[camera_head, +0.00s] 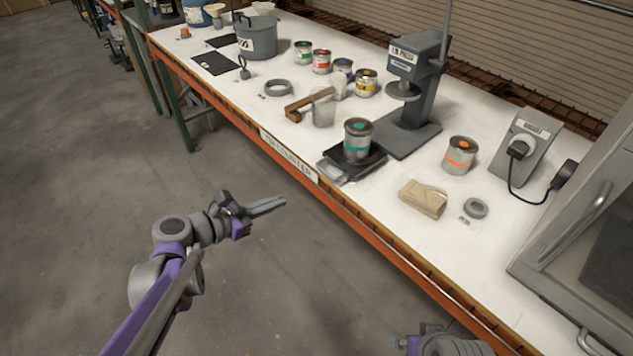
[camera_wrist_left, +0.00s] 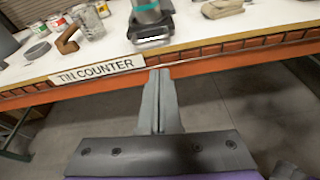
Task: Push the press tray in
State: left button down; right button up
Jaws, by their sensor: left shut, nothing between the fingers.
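The press tray (camera_head: 372,165) is a dark flat tray with a grey handle loop at its front, near the counter's front edge. It sits pulled out in front of the grey press (camera_head: 418,75), next to its base. A tin with a teal band (camera_head: 357,142) stands on the tray. My left gripper (camera_head: 282,202) is shut and empty, out over the floor, apart from the counter and tray. In the left wrist view its fingers (camera_wrist_left: 159,76) point toward the counter, with the tray handle (camera_wrist_left: 152,40) just beyond. My right gripper's fingers do not show.
A tan block (camera_head: 423,198), an orange-banded tin (camera_head: 459,156) and a grey ring (camera_head: 475,208) lie to the right. A wooden handled tool (camera_head: 305,104) and clear cups (camera_head: 324,110) stand to the left. The counter's orange front rail (camera_head: 345,205) lies between gripper and tray.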

pick_arm(q)
jog(key=w+n, duration=0.1)
send_near(326, 173)
jog(key=x, duration=0.7)
jog(key=shift+f+t, duration=0.25)
jog(key=shift+t, duration=0.15)
jog(key=r+x, duration=0.1)
jog(key=x, duration=0.4)
jog(key=r+x, duration=0.1)
jog(key=x, duration=0.4)
jog(key=d+r+x, duration=0.1)
jog(key=x, duration=0.5)
jog(key=shift+w+d+r, duration=0.15)
jog(key=shift+d+r, duration=0.05)
jog(key=shift+r, duration=0.25)
jog(key=shift+w+d, duration=0.1)
jog(key=shift+w, duration=0.05)
jog(key=shift+r, duration=0.1)
